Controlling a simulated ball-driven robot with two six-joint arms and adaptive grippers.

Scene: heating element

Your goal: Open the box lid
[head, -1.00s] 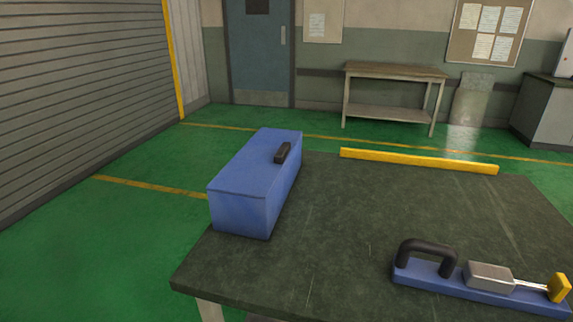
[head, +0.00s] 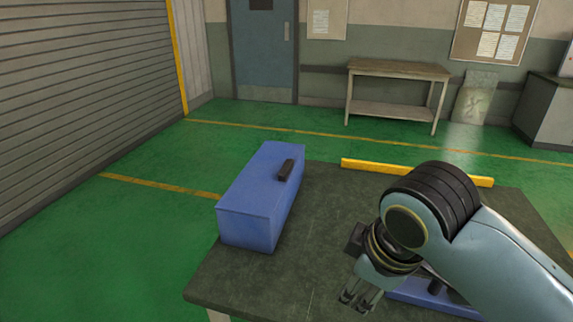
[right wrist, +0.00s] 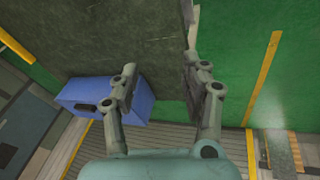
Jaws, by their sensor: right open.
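The blue box (head: 260,198) stands on the left part of the dark table, its lid closed. A black handle (head: 285,170) sits on the lid near its right edge. The box also shows in the right wrist view (right wrist: 138,100), left of and partly behind one finger, with the handle (right wrist: 86,107) on it. My right gripper (head: 357,300) is open and empty, right of the box and apart from it, over the table. Its two fingers are spread in the right wrist view (right wrist: 160,78). My left gripper is not in view.
The dark table (head: 325,215) is clear between the box and my right gripper. A blue base (head: 425,296) with a black handle is mostly hidden behind my right arm. A yellow bar (head: 375,166) lies along the table's far edge.

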